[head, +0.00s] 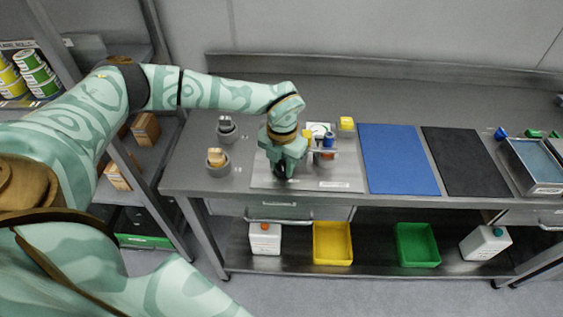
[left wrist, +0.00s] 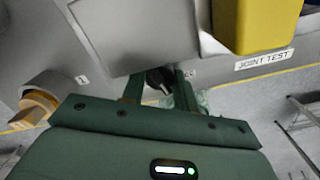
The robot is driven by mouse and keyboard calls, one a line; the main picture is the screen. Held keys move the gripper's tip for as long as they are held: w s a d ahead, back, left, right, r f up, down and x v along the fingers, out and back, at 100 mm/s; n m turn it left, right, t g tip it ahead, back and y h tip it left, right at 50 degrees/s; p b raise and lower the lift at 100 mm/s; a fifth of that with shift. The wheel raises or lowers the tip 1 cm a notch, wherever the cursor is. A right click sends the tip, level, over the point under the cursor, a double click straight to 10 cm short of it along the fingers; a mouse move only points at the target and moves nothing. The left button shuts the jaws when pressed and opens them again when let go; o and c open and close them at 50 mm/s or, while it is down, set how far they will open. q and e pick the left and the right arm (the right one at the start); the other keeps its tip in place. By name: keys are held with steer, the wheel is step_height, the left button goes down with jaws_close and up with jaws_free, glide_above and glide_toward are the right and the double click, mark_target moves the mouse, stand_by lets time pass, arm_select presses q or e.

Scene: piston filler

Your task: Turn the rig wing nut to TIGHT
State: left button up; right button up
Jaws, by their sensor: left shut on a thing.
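The rig stands on a grey plate (head: 335,184) on the bench, with a round white gauge, a blue-and-orange part and yellow parts; my left gripper partly hides it. My left gripper (head: 283,172) points down over the plate's left part. In the left wrist view its fingers (left wrist: 160,88) are shut on a small dark part (left wrist: 157,77), taken as the wing nut. Its shape and angle are mostly hidden between the fingers. A yellow block (left wrist: 268,22) and a "JOINT TEST" label (left wrist: 264,59) lie beside it. My right gripper is out of view.
A blue mat (head: 398,160) and a black mat (head: 465,162) lie to the right, both clear. A tray (head: 535,165) is at far right. Yellow (head: 332,243) and green bins (head: 416,245) sit below.

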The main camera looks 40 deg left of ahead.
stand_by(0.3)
arm_select(q)
steer(key=o, duration=1)
steer(key=shift+r, duration=0.1)
